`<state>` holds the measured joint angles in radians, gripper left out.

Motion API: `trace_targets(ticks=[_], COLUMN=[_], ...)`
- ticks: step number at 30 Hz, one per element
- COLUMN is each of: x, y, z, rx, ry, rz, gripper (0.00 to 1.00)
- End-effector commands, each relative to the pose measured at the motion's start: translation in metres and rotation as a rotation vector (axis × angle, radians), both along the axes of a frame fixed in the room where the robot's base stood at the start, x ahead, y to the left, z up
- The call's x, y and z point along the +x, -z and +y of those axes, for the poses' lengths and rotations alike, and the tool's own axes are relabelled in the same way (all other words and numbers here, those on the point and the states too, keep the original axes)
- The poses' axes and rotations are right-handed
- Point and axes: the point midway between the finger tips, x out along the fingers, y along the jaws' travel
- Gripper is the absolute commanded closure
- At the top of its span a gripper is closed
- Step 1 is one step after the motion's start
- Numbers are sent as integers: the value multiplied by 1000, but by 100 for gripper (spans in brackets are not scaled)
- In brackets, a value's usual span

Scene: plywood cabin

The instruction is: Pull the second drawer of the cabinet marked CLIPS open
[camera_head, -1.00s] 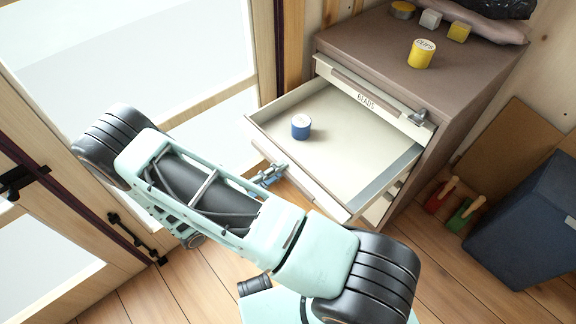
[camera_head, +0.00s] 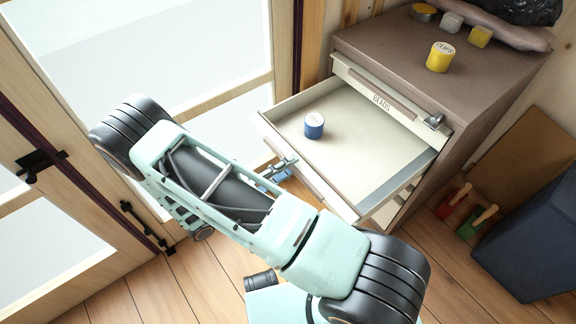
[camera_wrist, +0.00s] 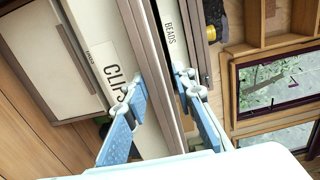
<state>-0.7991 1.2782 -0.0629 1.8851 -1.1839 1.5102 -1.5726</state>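The brown cabinet (camera_head: 390,58) stands at the right in the head view. Its top drawer front is marked BEADS (camera_head: 381,103) and looks shut. The drawer below it (camera_head: 370,155) is pulled well out, with a blue round tin (camera_head: 314,125) inside. In the wrist view, the drawer front marked CLIPS (camera_wrist: 113,75) lies beside the BEADS front (camera_wrist: 171,35). My gripper (camera_head: 277,172) is at the left part of the pulled-out drawer's front. In the wrist view, its blue fingers (camera_wrist: 160,88) stand apart on either side of a brown rim; whether they press on it is unclear.
A yellow CLIPS tin (camera_head: 440,57) and small blocks stand on the cabinet top. A dark blue box (camera_head: 535,220) and red and green handled items (camera_head: 470,215) are on the floor at the right. Glazed doors are at the left. Wooden floor in front is clear.

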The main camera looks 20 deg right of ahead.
Motion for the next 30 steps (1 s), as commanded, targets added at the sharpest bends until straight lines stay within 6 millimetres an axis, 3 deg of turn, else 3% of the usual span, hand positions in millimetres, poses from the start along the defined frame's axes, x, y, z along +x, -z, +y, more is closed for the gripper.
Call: trace_targets(ticks=[8,21,30], x=[-3,-36,-46], y=[1,1,1], z=[7,86,111], rx=[1,3,2], ry=[-1,-1,0], rz=[2,0,1], gripper=[76,76,76])
